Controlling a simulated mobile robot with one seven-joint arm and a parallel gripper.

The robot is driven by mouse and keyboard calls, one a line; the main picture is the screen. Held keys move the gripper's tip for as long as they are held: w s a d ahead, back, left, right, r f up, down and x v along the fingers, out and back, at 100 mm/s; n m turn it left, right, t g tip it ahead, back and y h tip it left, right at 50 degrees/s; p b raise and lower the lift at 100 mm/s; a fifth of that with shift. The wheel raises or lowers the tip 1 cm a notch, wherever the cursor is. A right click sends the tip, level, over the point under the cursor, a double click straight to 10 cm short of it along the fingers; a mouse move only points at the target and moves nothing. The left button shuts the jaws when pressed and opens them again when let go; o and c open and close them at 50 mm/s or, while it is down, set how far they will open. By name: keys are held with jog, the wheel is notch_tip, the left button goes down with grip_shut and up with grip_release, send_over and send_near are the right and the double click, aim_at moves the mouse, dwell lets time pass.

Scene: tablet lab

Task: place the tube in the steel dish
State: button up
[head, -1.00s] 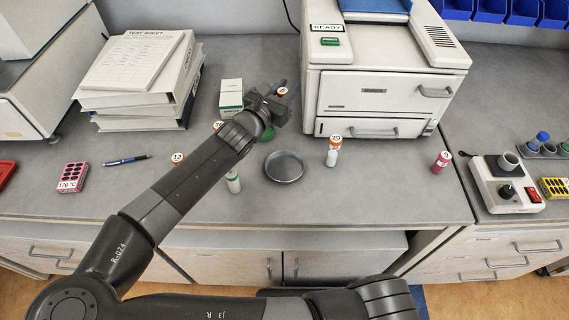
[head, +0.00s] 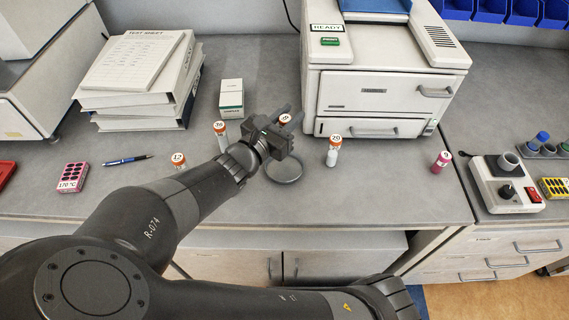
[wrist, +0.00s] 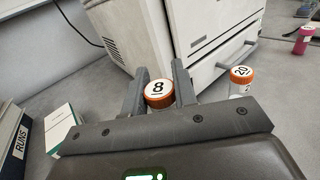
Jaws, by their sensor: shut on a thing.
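My gripper (head: 288,117) is shut on the tube with an orange cap marked 8 (head: 284,118). In the wrist view the cap of tube 8 (wrist: 159,87) shows between the two fingers (wrist: 156,76). Most of the tube's body is hidden by my gripper. The steel dish (head: 284,179) is a shallow round grey dish on the bench. Its back part is hidden behind my gripper, which overlaps it in the head view. I cannot tell how high the tube is above the bench.
Orange-capped tubes stand nearby: one marked 20 (head: 333,152) right of the dish, one at left (head: 220,131), and one marked 12 (head: 178,161). A white carton (head: 231,97) and a printer-like machine (head: 385,95) stand behind.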

jog(key=shift+s+f, duration=1.8)
jog(key=shift+f, duration=0.25)
jog(key=o, duration=1)
jog(key=v, duration=0.7)
jog(key=shift+s+a, duration=0.15)
jog(key=shift+s, duration=0.1)
